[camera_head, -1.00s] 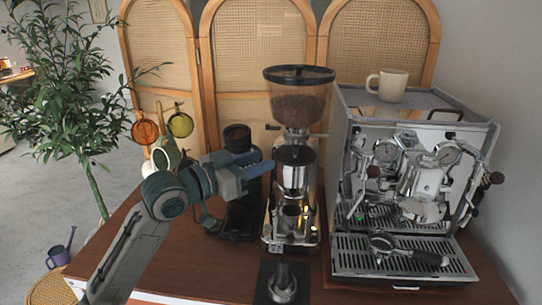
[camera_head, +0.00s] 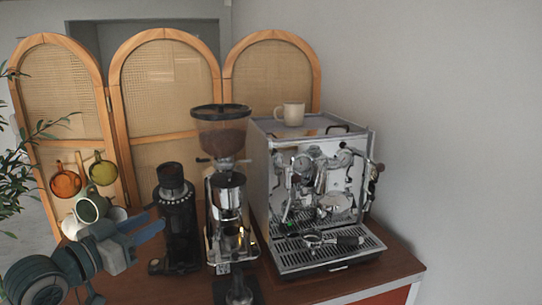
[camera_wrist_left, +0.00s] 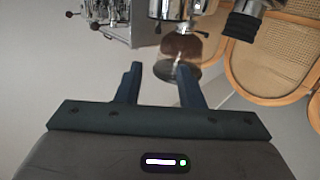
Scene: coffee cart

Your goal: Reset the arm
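My left gripper (camera_head: 150,228) is at the lower left of the head view, left of the black grinder on the cart. In the left wrist view its two fingers (camera_wrist_left: 158,84) stand apart with nothing between them, so it is open and empty. The wrist picture looks upside down, with the coffee grinder's hopper (camera_wrist_left: 182,48) beyond the fingertips. My right gripper is in neither view.
The wooden cart top (camera_head: 300,287) carries a black grinder (camera_head: 178,225), a hopper grinder (camera_head: 222,130), a tamper (camera_head: 239,288) and an espresso machine (camera_head: 262,190). A portafilter (camera_head: 318,240) lies on its drip tray. A cream mug (camera_head: 291,113) stands on top.

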